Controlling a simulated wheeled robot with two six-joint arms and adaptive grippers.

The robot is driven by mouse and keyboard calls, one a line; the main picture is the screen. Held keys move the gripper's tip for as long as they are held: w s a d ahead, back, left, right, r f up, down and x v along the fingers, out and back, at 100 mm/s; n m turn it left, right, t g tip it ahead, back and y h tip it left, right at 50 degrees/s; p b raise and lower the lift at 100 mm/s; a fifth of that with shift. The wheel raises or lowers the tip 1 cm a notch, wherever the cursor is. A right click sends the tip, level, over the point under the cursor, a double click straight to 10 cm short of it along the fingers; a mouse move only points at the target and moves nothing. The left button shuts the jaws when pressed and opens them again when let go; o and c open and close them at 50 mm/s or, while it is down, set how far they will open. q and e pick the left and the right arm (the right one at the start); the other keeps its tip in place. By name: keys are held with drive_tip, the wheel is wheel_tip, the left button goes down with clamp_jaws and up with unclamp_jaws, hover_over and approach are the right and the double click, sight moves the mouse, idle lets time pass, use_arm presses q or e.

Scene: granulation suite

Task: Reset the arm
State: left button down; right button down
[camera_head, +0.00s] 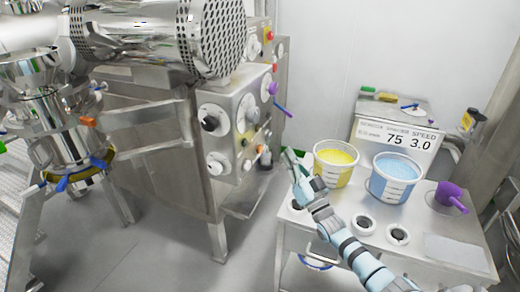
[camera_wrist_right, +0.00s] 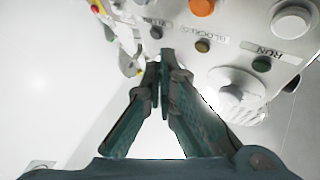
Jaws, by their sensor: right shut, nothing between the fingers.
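My right arm (camera_head: 345,240) comes in from the bottom right in the head view, over the left part of the steel bench. My right gripper (camera_head: 288,160) is at its end, between the machine's control panel and the yellow-filled tub. In the right wrist view my right gripper (camera_wrist_right: 163,62) is shut, its green fingers together with nothing between them. It appears apart from the panel. My left arm and gripper are not in view.
The machine's control panel (camera_head: 241,122) with knobs is left of my gripper; it also shows in the right wrist view (camera_wrist_right: 230,55). On the bench (camera_head: 410,245) stand a yellow-filled tub (camera_head: 335,165), a blue-filled tub (camera_head: 392,180) and a purple scoop (camera_head: 450,195). Floor is clear at lower centre.

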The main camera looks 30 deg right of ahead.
drive_tip(key=s+a+f+n+g, duration=0.1)
drive_tip(key=s+a+f+g, duration=0.25)
drive_tip(key=a+f, duration=0.2)
drive_tip(key=s+a+f+n+g+y, duration=0.1)
drive_tip(key=s+a+f+g, duration=0.25)
drive_tip(key=f, duration=0.35)
drive_tip(key=s+a+f+n+g, duration=0.1)
drive_tip(key=s+a+f+g, duration=0.25)
drive_tip(key=a+f, duration=0.3)
drive_tip(key=s+a+f+n+g, duration=0.15)
drive_tip(key=s+g, duration=0.35)
drive_tip(key=s, duration=0.6)
drive_tip(key=s+a+f+g, duration=0.2)
drive_tip(key=s+g, duration=0.2)
drive_tip(key=s, duration=0.6)
wheel_tip(320, 180, down, 19)
drive_tip(key=s+d+g, duration=0.2)
drive_tip(key=s+d+f, duration=0.1)
drive_tip(key=s+f, duration=1.2)
drive_tip(key=s, duration=0.1)
drive_tip(key=shift+s+f+m+g+h, duration=0.25)
drive_tip(key=shift+f+m+g+h, duration=0.1)
drive_tip(key=shift+m+g, duration=0.1)
drive_tip(key=shift+d, duration=0.1)
